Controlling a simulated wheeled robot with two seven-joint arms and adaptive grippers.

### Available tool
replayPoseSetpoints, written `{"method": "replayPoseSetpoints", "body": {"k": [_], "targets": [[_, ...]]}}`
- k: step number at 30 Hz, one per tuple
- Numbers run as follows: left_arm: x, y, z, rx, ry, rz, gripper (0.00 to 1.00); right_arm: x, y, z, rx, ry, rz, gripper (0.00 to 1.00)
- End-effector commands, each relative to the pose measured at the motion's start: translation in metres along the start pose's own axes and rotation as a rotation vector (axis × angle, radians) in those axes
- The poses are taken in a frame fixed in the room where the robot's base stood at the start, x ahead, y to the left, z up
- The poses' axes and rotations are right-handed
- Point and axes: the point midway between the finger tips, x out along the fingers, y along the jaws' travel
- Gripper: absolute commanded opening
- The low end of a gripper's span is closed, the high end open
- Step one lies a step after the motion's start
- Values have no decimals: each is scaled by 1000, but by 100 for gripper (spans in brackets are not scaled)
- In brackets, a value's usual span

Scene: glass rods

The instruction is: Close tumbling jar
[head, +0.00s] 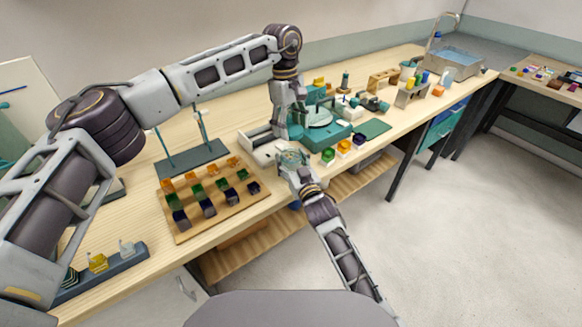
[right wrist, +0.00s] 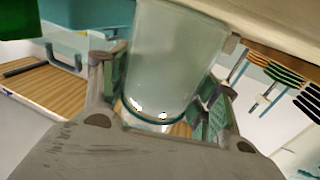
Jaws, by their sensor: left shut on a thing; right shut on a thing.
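The tumbling jar (right wrist: 172,62) is a pale, translucent grey-green cylinder with a dark teal ring near its lower end in the right wrist view. My right gripper (right wrist: 162,100) is shut on it, one finger on each side. In the head view my right gripper (head: 292,158) is at the bench's front edge, and the jar (head: 291,155) shows only as a small greenish patch there. My left gripper (head: 280,132) points down just above and behind the right one. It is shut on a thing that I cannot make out. No lid can be told apart.
A wooden board (head: 215,205) with several coloured blocks lies left of the grippers. A teal machine (head: 320,125) stands close to their right, with small coloured pots (head: 344,148) in front of it. A rod stand (head: 192,160) is behind the board. Open floor lies to the right.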

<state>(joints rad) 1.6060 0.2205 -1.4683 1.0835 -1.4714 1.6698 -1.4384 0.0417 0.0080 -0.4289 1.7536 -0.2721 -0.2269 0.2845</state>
Motion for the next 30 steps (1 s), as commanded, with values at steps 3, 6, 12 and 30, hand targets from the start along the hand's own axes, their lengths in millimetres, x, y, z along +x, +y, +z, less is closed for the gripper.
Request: {"method": "replayPoseSetpoints", "body": {"k": [3,6,12,30], "targets": [[0,0,0,0,0,0,54,0,0,0,0,0,0,18],[1,0,0,0,0,0,54,0,0,0,0,0,0,18],[16,0,-2,0,-2,-1,54,0,0,0,-1,0,0,18],[49,0,-6,0,-1,2,54,0,0,0,-1,-1,0,18]]}}
